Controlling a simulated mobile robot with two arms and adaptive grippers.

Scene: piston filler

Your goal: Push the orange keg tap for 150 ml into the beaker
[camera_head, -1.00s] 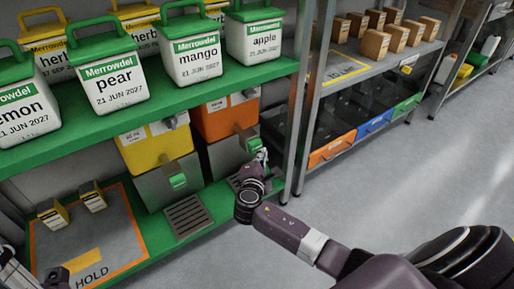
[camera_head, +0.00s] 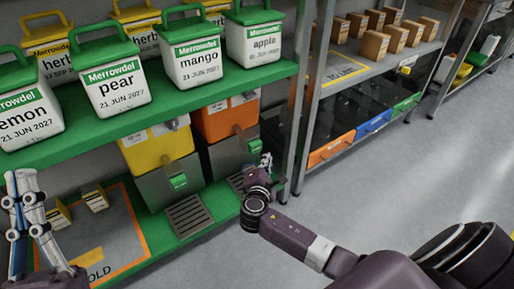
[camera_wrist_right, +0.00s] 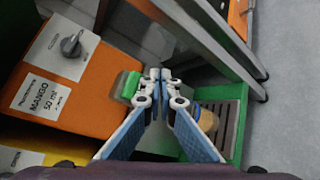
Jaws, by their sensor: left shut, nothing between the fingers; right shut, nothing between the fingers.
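The orange keg (camera_head: 226,120) sits on the lower green shelf, with a grey front and a green tap (camera_head: 254,145). In the right wrist view the orange keg (camera_wrist_right: 75,70) carries a "MANGO 50 ml" label and a grey dial, and its green tap (camera_wrist_right: 129,86) is just left of my fingertips. My right gripper (camera_head: 266,161) is shut and empty; its closed tips (camera_wrist_right: 161,76) are close beside the tap, contact unclear. A rounded tan object, possibly the beaker (camera_wrist_right: 207,119), stands on the drip tray, partly hidden by a finger. My left gripper (camera_head: 20,182) is shut and empty at the far left.
A yellow keg (camera_head: 158,148) with its own green tap stands left of the orange one, above a drip tray (camera_head: 188,217). Several labelled tubs line the upper green shelf (camera_head: 190,103). A metal shelf post (camera_head: 297,110) is right of the orange keg. Open floor lies right.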

